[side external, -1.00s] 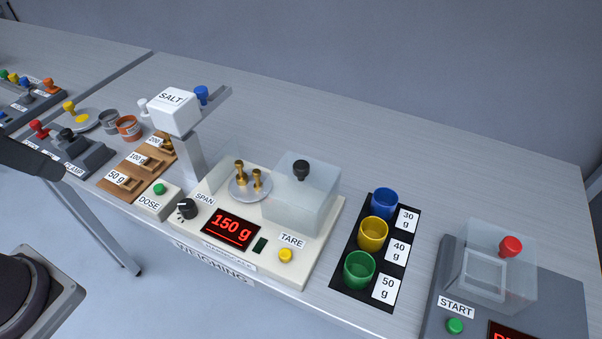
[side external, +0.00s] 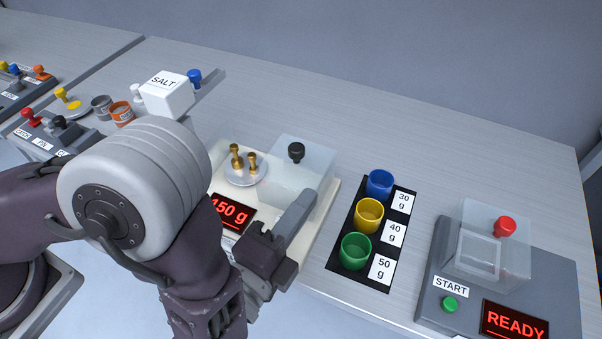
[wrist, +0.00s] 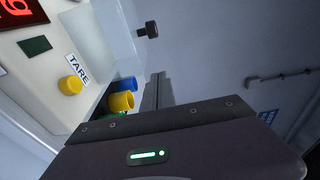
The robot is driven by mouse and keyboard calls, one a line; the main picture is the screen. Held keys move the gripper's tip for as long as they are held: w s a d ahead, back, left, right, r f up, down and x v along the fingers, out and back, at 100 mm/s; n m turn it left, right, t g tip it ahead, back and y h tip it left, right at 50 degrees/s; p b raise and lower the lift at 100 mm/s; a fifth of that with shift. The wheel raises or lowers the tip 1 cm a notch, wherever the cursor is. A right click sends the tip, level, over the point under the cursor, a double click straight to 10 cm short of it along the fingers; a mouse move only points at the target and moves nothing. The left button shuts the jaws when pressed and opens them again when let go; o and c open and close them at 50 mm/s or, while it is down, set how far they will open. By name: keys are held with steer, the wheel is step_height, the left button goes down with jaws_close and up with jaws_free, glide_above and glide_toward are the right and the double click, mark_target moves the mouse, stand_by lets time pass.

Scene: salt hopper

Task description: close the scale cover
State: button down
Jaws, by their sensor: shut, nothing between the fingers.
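The scale cover (side external: 309,170) is a clear box with a black knob (side external: 296,152) on top. It sits on the right part of the cream scale (side external: 322,222), beside the round pan (side external: 246,176). The pan is uncovered and carries two brass weights (side external: 236,158). The red display (side external: 232,214) reads about 150 g and is partly hidden by my arm. My gripper (side external: 306,200) is shut and empty, in front of the cover and lower in the picture than the knob. In the wrist view the knob (wrist: 152,29) and cover (wrist: 118,35) lie beyond my fingers (wrist: 158,82).
Blue, yellow and green cups (side external: 369,216) stand on a black mat right of the scale. A START unit (side external: 430,275) with its own clear box stands further right. The SALT hopper (side external: 168,93) is behind the scale's left side. My arm hides the DOSE area.

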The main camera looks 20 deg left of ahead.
mark_target(306, 172)
steer(key=w, duration=0.3)
steer(key=w+a, duration=0.1)
steer(key=w, duration=0.4)
steer(key=shift+w+a, duration=0.3)
steer(key=shift+a, duration=0.1)
steer(key=shift+s+a, duration=0.2)
steer(key=shift+a, duration=0.45)
